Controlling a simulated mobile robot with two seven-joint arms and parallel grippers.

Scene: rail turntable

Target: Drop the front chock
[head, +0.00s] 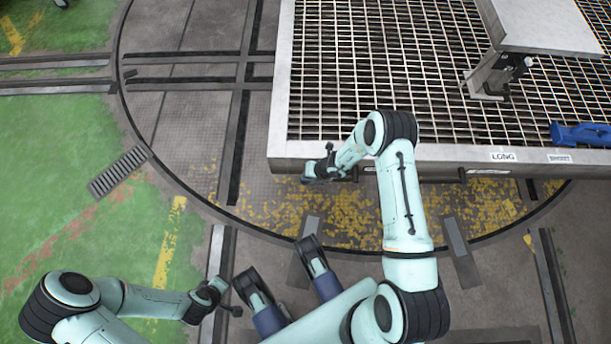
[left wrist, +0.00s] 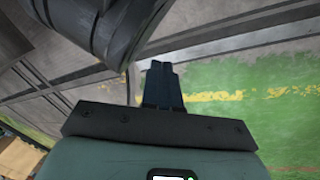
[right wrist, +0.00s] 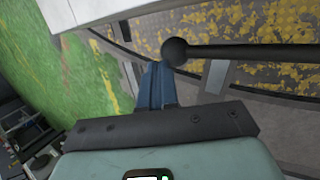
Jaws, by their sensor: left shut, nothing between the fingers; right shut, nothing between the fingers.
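I cannot make out the front chock in any view. A black lever with a ball end (right wrist: 176,52) reaches in from the right of the right wrist view. Its ball is just beyond and right of my right fingertips, and I cannot tell if they touch. My right gripper (right wrist: 157,70) is shut and empty; in the head view it is by the front left corner of the grated platform (head: 278,128). My left gripper (left wrist: 161,68) is shut and empty, low at the left of the head view, over the floor and well away from the platform.
On the platform's front edge are the labels LONG (head: 503,156) and SHORT (head: 559,158). A blue object (head: 582,134) lies at its right, and a steel stand (head: 545,28) is at the back.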

